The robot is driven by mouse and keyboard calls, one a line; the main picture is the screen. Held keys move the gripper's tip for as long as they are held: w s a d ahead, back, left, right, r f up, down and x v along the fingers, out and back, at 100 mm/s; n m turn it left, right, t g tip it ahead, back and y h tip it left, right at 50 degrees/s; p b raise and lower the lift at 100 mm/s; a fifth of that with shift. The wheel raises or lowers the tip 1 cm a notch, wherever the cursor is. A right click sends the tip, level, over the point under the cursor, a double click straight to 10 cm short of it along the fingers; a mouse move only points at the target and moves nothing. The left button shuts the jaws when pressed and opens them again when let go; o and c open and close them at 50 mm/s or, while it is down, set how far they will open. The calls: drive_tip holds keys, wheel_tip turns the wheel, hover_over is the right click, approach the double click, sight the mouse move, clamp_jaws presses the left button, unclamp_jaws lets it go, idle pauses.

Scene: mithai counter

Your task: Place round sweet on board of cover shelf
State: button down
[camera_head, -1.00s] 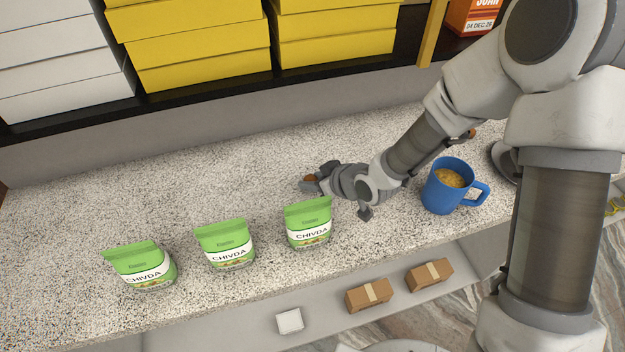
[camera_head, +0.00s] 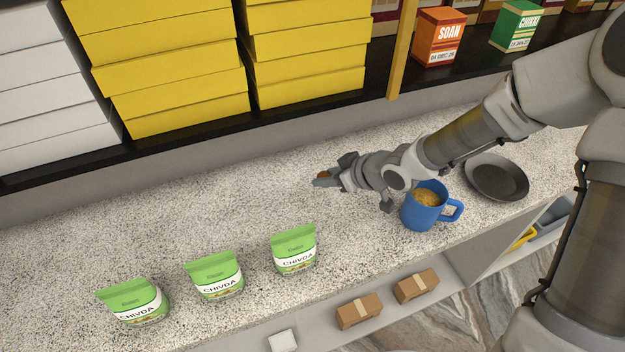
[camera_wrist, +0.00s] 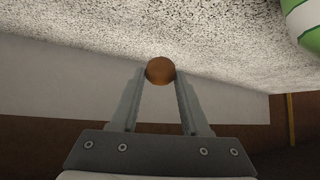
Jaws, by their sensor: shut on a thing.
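The round sweet (camera_wrist: 160,70) is a small brown ball between the tips of my gripper (camera_wrist: 160,82) in the wrist view. In the head view the sweet (camera_head: 323,175) shows as a small brown spot at the tips of my gripper (camera_head: 322,180), which is shut on it above the speckled counter (camera_head: 230,215). A shelf below the counter top has a pale board (camera_head: 310,338). I cannot tell whether this is the board of the cover shelf.
Several green chivda packets, one of them nearest (camera_head: 294,250), stand left of my gripper. A blue mug (camera_head: 422,207) and a dark pan (camera_head: 497,177) stand right. Small brown boxes (camera_head: 358,312) sit on the lower shelf. Yellow boxes (camera_head: 310,60) are stacked behind.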

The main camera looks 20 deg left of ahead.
drive_tip(key=w+d+r+p, duration=0.2)
drive_tip(key=d+r+p, duration=0.2)
drive_tip(key=r+p, duration=0.6)
drive_tip(key=w+d+f+m+t+h+b, duration=0.35)
drive_tip(key=d+f+m+b, duration=0.2)
drive_tip(key=d, duration=0.45)
drive_tip(key=w+d+f+m+t+h+b, duration=0.15)
drive_tip(key=d+m+h, duration=0.45)
drive_tip(key=d, duration=0.8)
drive_tip(key=shift+m+y, duration=0.55)
drive_tip(key=shift+b+v, duration=0.3)
drive_tip(key=shift+v, duration=1.75)
drive_tip(key=shift+s+a+f, duration=0.1)
drive_tip(key=shift+s+f, duration=0.05)
drive_tip(key=shift+s, duration=0.05)
drive_tip(key=shift+a, duration=0.1)
